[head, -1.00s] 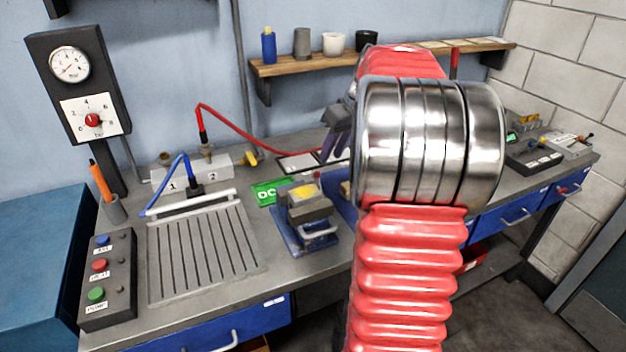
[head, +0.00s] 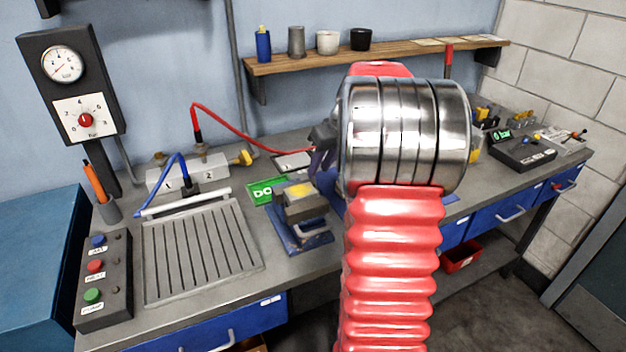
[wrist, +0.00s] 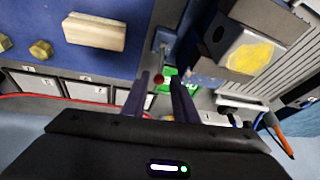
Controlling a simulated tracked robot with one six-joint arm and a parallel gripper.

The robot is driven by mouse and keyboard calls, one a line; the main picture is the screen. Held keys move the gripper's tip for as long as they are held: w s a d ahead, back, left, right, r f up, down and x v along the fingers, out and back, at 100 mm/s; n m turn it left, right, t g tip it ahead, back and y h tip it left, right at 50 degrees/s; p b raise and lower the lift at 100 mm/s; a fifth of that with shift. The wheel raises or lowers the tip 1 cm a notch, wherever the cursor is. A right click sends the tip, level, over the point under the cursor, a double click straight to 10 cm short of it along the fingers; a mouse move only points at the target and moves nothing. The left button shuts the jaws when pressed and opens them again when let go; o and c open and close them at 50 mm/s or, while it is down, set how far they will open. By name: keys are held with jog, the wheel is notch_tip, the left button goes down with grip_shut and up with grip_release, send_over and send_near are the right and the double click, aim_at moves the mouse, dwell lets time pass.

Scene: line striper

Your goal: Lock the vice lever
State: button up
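The vice (head: 305,215) stands on the bench with a blue base and grey jaws, and a yellow-topped block (head: 299,191) sits at its top. In the wrist view the vice (wrist: 212,72) is at upper right, with the yellow patch (wrist: 250,54) facing the camera. A short grey lever with a red ball tip (wrist: 158,79) shows left of the vice. My gripper (wrist: 161,78) has its two dark fingers apart, one on each side of the red tip in the picture. I cannot tell whether they touch it. In the head view my gripper (head: 322,163) is partly hidden behind my arm.
A green sign (head: 265,191) lies behind the vice, and a slatted tray (head: 203,250) is to its left. A red hose (head: 240,132) runs behind toward my gripper. In the wrist view, a wooden block (wrist: 94,31) and brass pieces (wrist: 40,49) lie on a blue surface.

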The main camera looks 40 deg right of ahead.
aim_at(314, 179)
jog(key=x, duration=0.6)
jog(key=shift+w+f, duration=0.2)
jog(key=shift+f, duration=0.15)
grip_shut()
